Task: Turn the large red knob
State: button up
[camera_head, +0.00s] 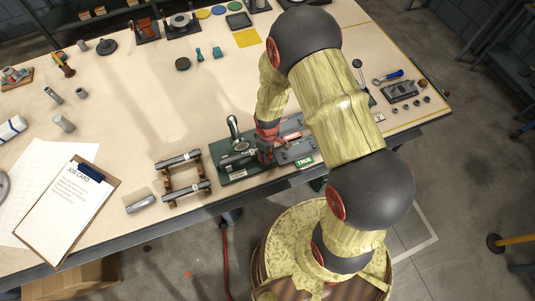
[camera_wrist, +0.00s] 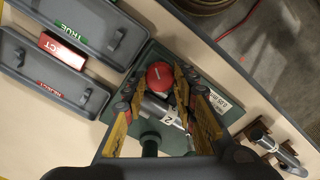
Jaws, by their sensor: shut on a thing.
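The large red knob (camera_wrist: 159,74) shows in the wrist view, round with a pale mark on its face, on a dark green fixture (camera_wrist: 222,108). The fixture also shows in the head view (camera_head: 236,174), at the table's front edge. My gripper (camera_wrist: 158,76) is shut on the knob, with a yellow and black finger on either side of it. A grey metal cylinder (camera_wrist: 160,108) with a white label lies on the fixture between the fingers. In the head view my gripper (camera_head: 266,154) is over the fixture, and the knob is hidden there.
Grey trays with a green TRUE label (camera_wrist: 70,35) and a red REJECT label (camera_wrist: 54,90) stand beside the fixture. A rack with metal cylinders (camera_head: 183,179) stands left of it in the head view. A clipboard (camera_head: 68,205) lies further left. The table's middle is mostly clear.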

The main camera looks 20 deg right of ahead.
jog(key=shift+m+b, duration=0.35)
jog(key=shift+m, duration=1.25)
jog(key=o, duration=1.2)
jog(key=shift+c, duration=0.2)
notch_tip(320, 180, up, 12)
